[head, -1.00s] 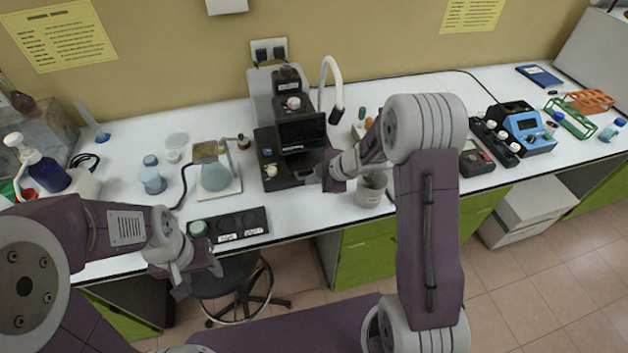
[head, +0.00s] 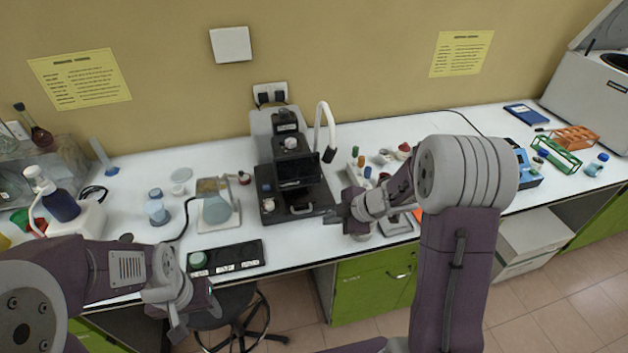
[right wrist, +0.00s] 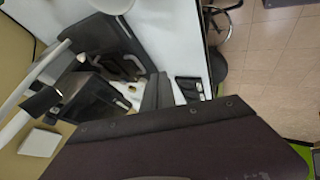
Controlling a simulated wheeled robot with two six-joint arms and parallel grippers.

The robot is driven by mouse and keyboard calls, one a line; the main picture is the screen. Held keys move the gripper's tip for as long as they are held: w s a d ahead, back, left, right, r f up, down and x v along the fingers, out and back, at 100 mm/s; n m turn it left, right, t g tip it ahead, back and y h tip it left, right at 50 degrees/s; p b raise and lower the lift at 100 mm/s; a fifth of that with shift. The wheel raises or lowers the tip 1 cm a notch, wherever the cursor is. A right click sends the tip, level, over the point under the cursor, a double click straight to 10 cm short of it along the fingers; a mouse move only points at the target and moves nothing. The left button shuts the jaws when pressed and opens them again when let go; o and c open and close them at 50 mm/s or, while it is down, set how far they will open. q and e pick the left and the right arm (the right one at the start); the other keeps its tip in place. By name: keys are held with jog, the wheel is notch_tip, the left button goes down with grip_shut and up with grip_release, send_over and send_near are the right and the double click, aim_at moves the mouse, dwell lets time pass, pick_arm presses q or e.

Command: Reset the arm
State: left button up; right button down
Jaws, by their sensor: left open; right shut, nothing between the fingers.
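My left gripper (head: 193,316) is at the lower left of the head view, in front of the bench's front edge. It is open and empty. My right gripper (head: 336,216) is near the bench's front edge, just right of the black instrument (head: 290,172). It is shut with nothing in it, and appears apart from the instrument. In the right wrist view the same instrument (right wrist: 108,62) shows sideways at the upper left.
A black strip (head: 238,257) with a green-capped item lies at the front edge. A white curved lamp (head: 328,130) rises beside the instrument. A green rack (head: 556,157) is at the right. A stool (head: 240,318) stands below.

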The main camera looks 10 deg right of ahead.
jog(key=w+a+r+m+t+h, duration=0.1)
jog(key=w+a+r+m+t, duration=0.1)
jog(key=a+r+m+t, duration=0.3)
jog(key=s+d+f+m+g+h, duration=0.2)
jog(key=s+m, duration=0.4)
jog(key=s, duration=0.4)
jog(key=s+d+f+m+g+h, duration=0.2)
jog(key=s+d+f+m+g, duration=0.2)
jog(key=s, duration=0.6)
jog(key=m+g, duration=0.2)
jog(key=g, duration=0.1)
jog(key=shift+d+g, duration=0.25)
jog(key=shift+g, duration=0.05)
jog(key=shift+f, duration=0.1)
